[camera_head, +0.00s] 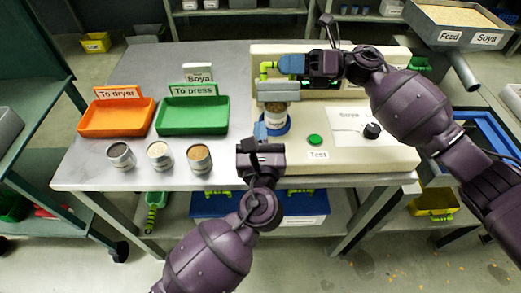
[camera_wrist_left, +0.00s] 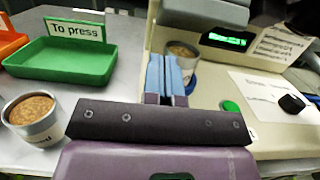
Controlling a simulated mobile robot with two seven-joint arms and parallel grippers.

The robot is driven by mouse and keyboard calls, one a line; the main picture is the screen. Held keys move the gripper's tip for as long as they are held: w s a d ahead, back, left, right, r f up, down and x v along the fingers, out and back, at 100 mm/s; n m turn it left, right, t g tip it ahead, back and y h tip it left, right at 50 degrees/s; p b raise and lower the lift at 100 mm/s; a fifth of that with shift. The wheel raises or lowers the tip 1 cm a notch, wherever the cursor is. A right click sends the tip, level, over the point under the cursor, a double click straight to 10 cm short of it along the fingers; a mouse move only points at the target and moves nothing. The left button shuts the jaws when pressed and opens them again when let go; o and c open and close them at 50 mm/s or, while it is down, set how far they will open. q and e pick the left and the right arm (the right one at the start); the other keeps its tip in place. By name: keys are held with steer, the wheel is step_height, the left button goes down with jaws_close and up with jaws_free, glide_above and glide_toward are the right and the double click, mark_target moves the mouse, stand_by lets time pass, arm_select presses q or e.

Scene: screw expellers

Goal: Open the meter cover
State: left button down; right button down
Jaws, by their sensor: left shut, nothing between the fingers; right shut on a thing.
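The cream meter (camera_head: 340,150) stands on the right part of the table. Its grey cover (camera_head: 278,91) is raised above a sample can (camera_head: 276,112) seated in a blue ring; in the left wrist view the cover (camera_wrist_left: 205,12) hangs above the can (camera_wrist_left: 182,50). A lime-green handle (camera_head: 264,71) rises at the cover's left. My right gripper (camera_head: 283,64) is shut on this handle from the right. My left gripper (camera_head: 261,132) is shut and empty, low in front of the can; its blue fingers (camera_wrist_left: 166,72) are together in the wrist view.
Three sample cans (camera_head: 159,155) stand left of my left gripper, near the table's front edge. An orange tray (camera_head: 117,130) and a green tray (camera_head: 193,128) lie behind them. A green button (camera_head: 315,140) and a black knob (camera_head: 372,131) are on the meter's front right.

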mark_target(259, 99)
arm_select(q)
steer(key=shift+w+r, duration=0.55)
steer(key=shift+r, duration=0.25)
steer(key=shift+w+r, duration=0.5)
steer(key=shift+r, duration=0.25)
arm_select(e)
steer(key=shift+f, duration=0.15)
steer(key=shift+a, duration=0.1)
arm_select(q)
steer(key=shift+w+a+r, duration=0.1)
steer(key=shift+w+r, duration=0.1)
steer(key=shift+r, duration=0.25)
steer(key=shift+w+a+r, duration=0.1)
steer(key=shift+w+r, duration=0.05)
steer(key=shift+r, duration=0.3)
arm_select(e)
steer(key=shift+s, duration=0.2)
arm_select(q)
steer(key=shift+d, duration=0.15)
arm_select(e)
steer(key=c, duration=1.1)
jaws_free()
